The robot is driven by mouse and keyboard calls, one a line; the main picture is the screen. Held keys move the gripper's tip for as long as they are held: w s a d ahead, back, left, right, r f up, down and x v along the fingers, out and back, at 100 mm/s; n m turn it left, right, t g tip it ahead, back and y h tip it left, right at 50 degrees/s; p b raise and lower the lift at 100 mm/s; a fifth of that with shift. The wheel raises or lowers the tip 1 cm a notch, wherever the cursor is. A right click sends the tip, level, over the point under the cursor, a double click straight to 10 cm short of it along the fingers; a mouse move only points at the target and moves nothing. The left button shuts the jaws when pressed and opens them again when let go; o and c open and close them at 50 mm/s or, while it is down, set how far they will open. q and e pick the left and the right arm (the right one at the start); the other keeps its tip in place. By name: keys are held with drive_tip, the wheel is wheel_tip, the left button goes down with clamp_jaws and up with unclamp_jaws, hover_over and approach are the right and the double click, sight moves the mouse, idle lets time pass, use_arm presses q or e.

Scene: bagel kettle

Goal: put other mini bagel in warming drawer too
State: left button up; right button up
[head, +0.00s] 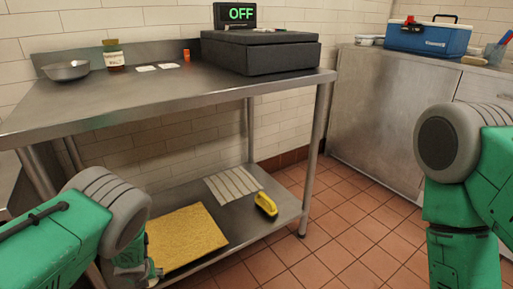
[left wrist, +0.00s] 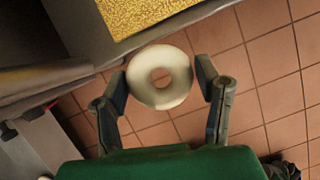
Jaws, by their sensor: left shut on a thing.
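A pale, ring-shaped mini bagel (left wrist: 160,97) sits between the two fingers of my left gripper (left wrist: 162,76) in the left wrist view. The fingers are shut on its sides, and it is held above the tiled floor. In the head view only a small part of that gripper shows low at the left, beside the lower shelf, and the bagel cannot be made out. A dark, flat box (head: 258,52), which looks like the warming drawer, stands on the steel table under a green "OFF" display (head: 240,14). Its front looks closed. My right gripper is out of view.
The steel table (head: 150,95) holds a metal bowl (head: 66,71), a jar (head: 114,57) and a small orange container (head: 186,55). Its lower shelf holds a yellow mat (head: 187,240) and a yellow-handled item (head: 265,204). A blue cooler (head: 428,39) stands on the right counter.

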use_arm(q)
drive_tip(key=a+r+n, duration=0.1)
drive_tip(key=r+n, duration=0.1)
drive_tip(key=w+a+r+n+g+y, duration=0.1)
drive_tip(key=r+n, duration=0.1)
drive_tip(key=n, duration=0.1)
drive_tip(key=a+r+n+y, duration=0.1)
drive_tip(key=r+n, duration=0.1)
drive_tip(key=shift+w+a+r+n+g, duration=0.1)
drive_tip(key=shift+w+r+n+g, duration=0.2)
drive_tip(key=shift+g, duration=0.1)
drive_tip(key=s+d+r+n+g+h, duration=0.1)
drive_tip(key=s+d+r+n+g, duration=0.1)
drive_tip(key=s+d+r+n, duration=0.45)
drive_tip(key=s+d+r+n+g+h, duration=0.1)
drive_tip(key=d+r+n+g, duration=0.25)
drive_tip(key=r+n, duration=0.65)
drive_tip(key=s+d+r+n+g+h, duration=0.1)
drive_tip(key=s+d+r+n+h, duration=0.1)
drive_tip(key=s+d+r+n, duration=0.35)
drive_tip(key=s+r+n+p, duration=0.1)
drive_tip(key=s+r+p, duration=0.2)
drive_tip(key=r+p, duration=0.4)
drive_tip(key=s+r+n+p, duration=0.1)
drive_tip(key=s+r+p, duration=0.3)
drive_tip(key=r+p, duration=0.3)
drive_tip(key=shift+a+p, duration=0.25)
drive_tip(key=shift+p, duration=0.4)
drive_tip(key=shift+g, duration=0.25)
